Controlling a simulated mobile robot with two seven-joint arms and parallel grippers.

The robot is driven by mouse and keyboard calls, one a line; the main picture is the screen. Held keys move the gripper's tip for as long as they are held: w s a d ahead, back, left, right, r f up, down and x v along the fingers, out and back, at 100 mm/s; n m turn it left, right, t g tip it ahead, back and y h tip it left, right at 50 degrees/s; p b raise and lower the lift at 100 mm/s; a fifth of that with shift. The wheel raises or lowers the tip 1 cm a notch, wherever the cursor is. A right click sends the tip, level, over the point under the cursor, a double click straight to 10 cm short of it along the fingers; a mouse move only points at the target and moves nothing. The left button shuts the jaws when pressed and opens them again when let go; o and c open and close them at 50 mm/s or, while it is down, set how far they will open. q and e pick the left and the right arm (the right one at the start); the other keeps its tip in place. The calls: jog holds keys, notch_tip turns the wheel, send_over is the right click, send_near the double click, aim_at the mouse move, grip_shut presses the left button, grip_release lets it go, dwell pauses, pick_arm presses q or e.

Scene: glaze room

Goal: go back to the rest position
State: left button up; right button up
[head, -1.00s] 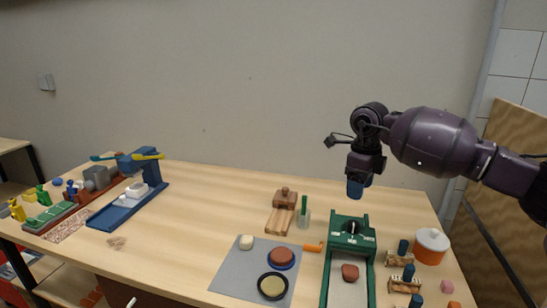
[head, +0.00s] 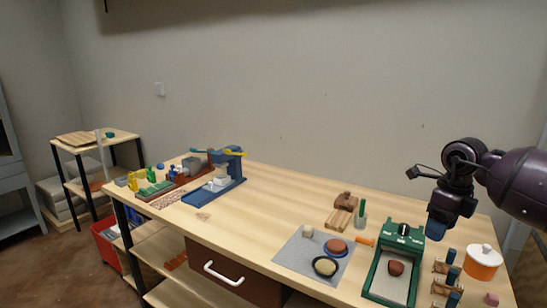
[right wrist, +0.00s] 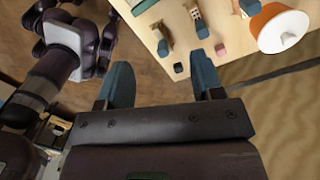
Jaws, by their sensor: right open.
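My right gripper (head: 437,227) shows at the right of the head view, on its dark purple arm, above the right end of the table (head: 262,212). In the right wrist view its two blue fingers (right wrist: 158,88) stand wide apart with nothing between them, over the brown floor beside the table edge. My left gripper does not show in the head view.
A green machine (head: 398,240) and an orange pot with a white lid (head: 483,262) stand at the table's right end; the pot also shows in the right wrist view (right wrist: 276,27). A grey mat (head: 294,262) lies left of them. The table's middle is largely clear.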

jog(key=a+f+y, duration=0.4)
jog(key=a+f, duration=0.2)
jog(key=a, duration=0.4)
jog(key=s+a+r+m+t+y, duration=0.1)
jog(key=s+a+m+t+y, duration=0.2)
jog(key=a+m+t+y, duration=0.4)
jog(key=s+a+r+m+t+y, duration=0.1)
jog(key=s+a+m+t+y, duration=0.15)
jog(key=s+a+y, duration=0.4)
jog(key=s+d+f+m+t+h, duration=0.3)
jog(key=d+f+m+h, duration=0.25)
jog(key=m+h, duration=0.6)
jog(key=s+d+f+m+t+h, duration=0.25)
jog(key=d+f+m+h, duration=0.4)
jog(key=m, duration=0.85)
jog(key=s+d+f+m+g, duration=0.1)
jog(key=s+f+m+g, duration=0.2)
jog(key=s, duration=0.4)
jog(key=s+f+m+g, duration=0.25)
jog(key=s+g, duration=0.25)
jog(key=s, duration=0.3)
jog(key=s+d+f+m+g, duration=0.1)
jog(key=s+f+m+g, duration=0.2)
jog(key=s, duration=0.4)
jog(key=w+f+n+t, duration=0.2)
jog(key=w+f+t, duration=0.5)
jog(key=f, duration=0.3)
jog(key=shift+f, duration=0.4)
